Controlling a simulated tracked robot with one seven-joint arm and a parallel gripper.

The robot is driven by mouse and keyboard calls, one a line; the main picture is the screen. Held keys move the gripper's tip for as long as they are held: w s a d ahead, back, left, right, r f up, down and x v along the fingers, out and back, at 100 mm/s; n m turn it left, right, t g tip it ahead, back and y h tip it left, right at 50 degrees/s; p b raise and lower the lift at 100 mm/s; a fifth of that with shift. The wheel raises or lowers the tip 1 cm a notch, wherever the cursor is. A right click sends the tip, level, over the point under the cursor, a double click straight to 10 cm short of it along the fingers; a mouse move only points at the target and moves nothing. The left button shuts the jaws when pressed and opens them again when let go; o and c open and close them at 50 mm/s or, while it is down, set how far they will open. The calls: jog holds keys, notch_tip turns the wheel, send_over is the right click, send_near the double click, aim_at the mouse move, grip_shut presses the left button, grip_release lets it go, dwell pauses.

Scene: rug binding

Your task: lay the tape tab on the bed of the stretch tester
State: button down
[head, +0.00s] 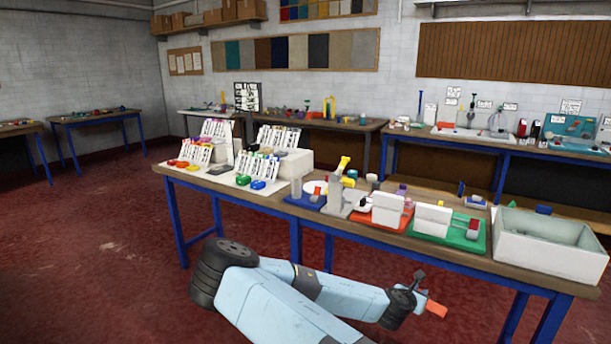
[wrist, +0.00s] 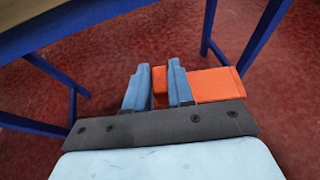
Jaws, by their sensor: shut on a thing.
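My gripper (wrist: 159,72) is shut on an orange-red tab, the tape tab (wrist: 218,85), in the wrist view. Part of the tab shows between the two blue fingers and the rest sticks out to the right. In the head view my gripper (head: 418,291) is low in front of the table, with the tab (head: 436,309) at its end, over the red floor. On the table stand a grey device with a yellow handle (head: 343,166), a white block on a red base (head: 388,210) and a white block on a green base (head: 432,219). I cannot tell which is the stretch tester.
The table (head: 340,222) has a wooden top and blue legs; its front edge lies between my gripper and the devices. A pale open bin (head: 548,258) stands at its right end. Sample racks (head: 262,150) and coloured pieces fill its left end. Floor to the left is free.

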jog(key=w+a+r+n+t+y, duration=0.2)
jog(key=w+a+r+n+y, duration=0.15)
jog(key=a+y, duration=0.2)
jog(key=w+a+r+n+t+y, duration=0.2)
jog(key=w+a+n+y, duration=0.25)
jog(key=a, duration=0.25)
jog(key=s+f, duration=0.6)
jog(key=shift+s+d+f+n+h, duration=0.2)
jog(key=shift+s+f+n+h, duration=0.1)
jog(key=shift+f+n, duration=0.1)
jog(key=shift+w, duration=0.1)
jog(key=shift+d, duration=0.1)
